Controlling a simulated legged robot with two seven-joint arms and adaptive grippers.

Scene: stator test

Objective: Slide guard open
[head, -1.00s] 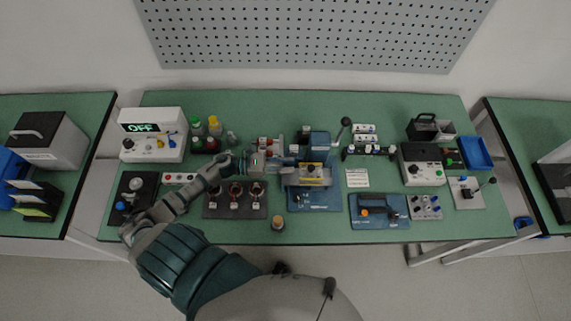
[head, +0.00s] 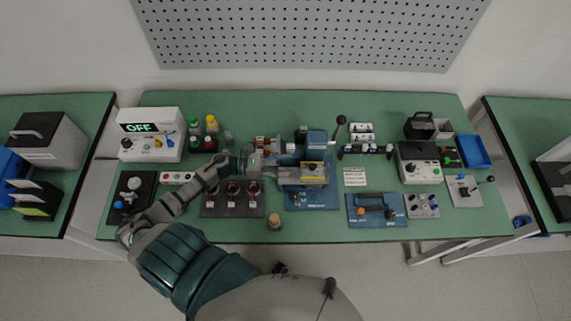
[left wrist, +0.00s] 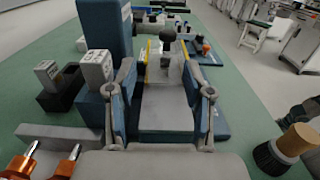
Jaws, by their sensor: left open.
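The blue test fixture (head: 312,200) stands near the middle of the bench. A grey part with yellow marking, which looks like the guard (head: 314,168), sits across it. My left gripper (head: 288,174) reaches in from the left, close against the left side of this part. In the left wrist view its two fingers (left wrist: 160,78) are spread, with a grey block and yellow-edged part between and beyond them. I cannot tell whether the fingers touch the guard. My right gripper is not in view.
A dark tray with several copper-wound stators (head: 232,209) lies below my left forearm. A round tan-topped piece (head: 274,222) stands near the front edge. A blue plate with a dark handle (head: 376,211) lies right of the fixture. A white box reading OFF (head: 151,133) stands back left.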

